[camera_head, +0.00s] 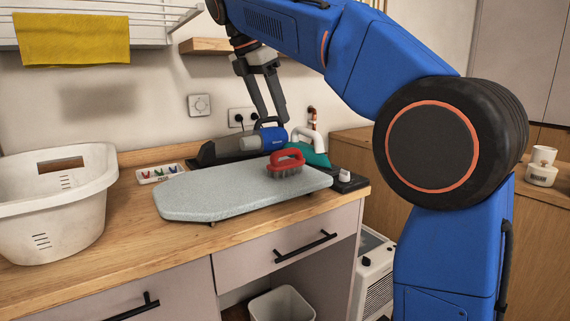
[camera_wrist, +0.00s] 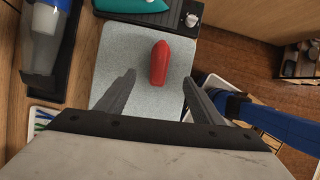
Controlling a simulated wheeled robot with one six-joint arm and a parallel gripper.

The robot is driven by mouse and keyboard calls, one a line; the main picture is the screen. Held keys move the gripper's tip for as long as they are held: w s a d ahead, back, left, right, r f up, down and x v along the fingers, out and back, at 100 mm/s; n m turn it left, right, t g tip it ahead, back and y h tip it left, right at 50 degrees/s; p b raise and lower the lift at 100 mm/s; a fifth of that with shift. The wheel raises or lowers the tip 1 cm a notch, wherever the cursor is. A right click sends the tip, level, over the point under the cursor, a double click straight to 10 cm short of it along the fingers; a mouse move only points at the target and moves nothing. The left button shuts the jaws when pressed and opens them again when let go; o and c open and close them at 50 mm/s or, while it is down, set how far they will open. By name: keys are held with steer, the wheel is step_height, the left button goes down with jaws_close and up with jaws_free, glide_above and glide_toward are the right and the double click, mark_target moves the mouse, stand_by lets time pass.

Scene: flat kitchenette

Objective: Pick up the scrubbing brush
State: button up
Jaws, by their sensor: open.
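The scrubbing brush (camera_head: 287,162) has a red handle and dark bristles. It stands bristles down on the right part of a grey ironing board (camera_head: 205,200) on the counter. In the wrist view the brush (camera_wrist: 159,63) shows from above, beyond and between my fingertips. My gripper (camera_head: 268,118) is open and empty, above the counter and behind the brush in the head view. In the wrist view its two fingers (camera_wrist: 158,80) are spread on either side of the brush's line, apart from it.
A blue and grey handheld vacuum (camera_head: 268,139) lies behind the board. A teal iron (camera_head: 312,157) is behind the brush at the right. A white basket (camera_head: 60,215) stands at left. A small tray with colored clips (camera_head: 160,173) lies behind the board. The board's left part is clear.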

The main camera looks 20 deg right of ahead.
mark_target(287, 152)
steer(key=x, duration=1.3)
steer(key=shift+d+f, duration=0.1)
steer(key=shift+f, duration=0.05)
steer(key=c, duration=1.2)
